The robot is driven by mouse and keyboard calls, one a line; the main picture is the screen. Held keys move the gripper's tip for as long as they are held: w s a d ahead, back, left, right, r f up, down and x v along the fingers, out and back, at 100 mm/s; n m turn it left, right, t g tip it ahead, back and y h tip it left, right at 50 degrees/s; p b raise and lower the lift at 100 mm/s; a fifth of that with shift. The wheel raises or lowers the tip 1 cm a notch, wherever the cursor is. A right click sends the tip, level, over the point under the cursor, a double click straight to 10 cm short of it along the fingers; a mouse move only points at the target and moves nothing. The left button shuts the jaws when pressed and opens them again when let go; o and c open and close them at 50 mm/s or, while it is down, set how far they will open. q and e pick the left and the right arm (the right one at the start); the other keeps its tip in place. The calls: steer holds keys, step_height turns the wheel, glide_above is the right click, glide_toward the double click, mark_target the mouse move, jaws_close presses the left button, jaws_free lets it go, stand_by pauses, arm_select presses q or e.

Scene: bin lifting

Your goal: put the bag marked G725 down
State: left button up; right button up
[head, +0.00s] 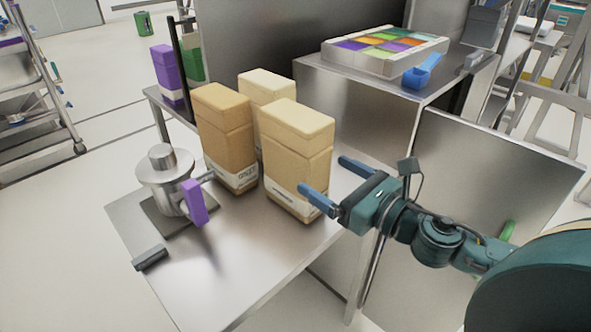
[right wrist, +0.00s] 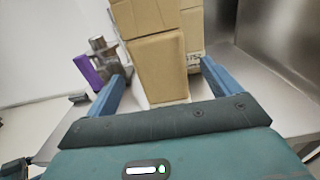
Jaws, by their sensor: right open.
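Three bags stand upright on the steel table (head: 235,270): a pale front bag (head: 292,155), a tan bag (head: 225,130) to its left, and a pale back bag (head: 268,88). Their label marks are too small to read surely, so I cannot tell which is G725. My right gripper (head: 322,175) is open at the lower right side of the front bag. In the right wrist view, its blue fingers (right wrist: 162,85) lie either side of a bag (right wrist: 160,70), with gaps visible. My left gripper is not in view.
A metal device with a purple handle (head: 194,202) stands left of the bags. Behind to the right, a higher steel surface holds a tray of coloured squares (head: 385,48) and a blue scoop (head: 423,72). Purple (head: 167,72) and green containers stand behind. The table's front is clear.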

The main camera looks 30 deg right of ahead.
mark_target(302, 159)
steer(key=p+x, duration=0.1)
steer(key=x, duration=0.6)
steer(key=shift+w+a+f+p, duration=0.1)
steer(key=shift+w+f+p, duration=0.05)
steer(key=shift+w+p, duration=0.2)
jaws_close()
steer(key=shift+r, duration=0.25)
stand_by(1.0)
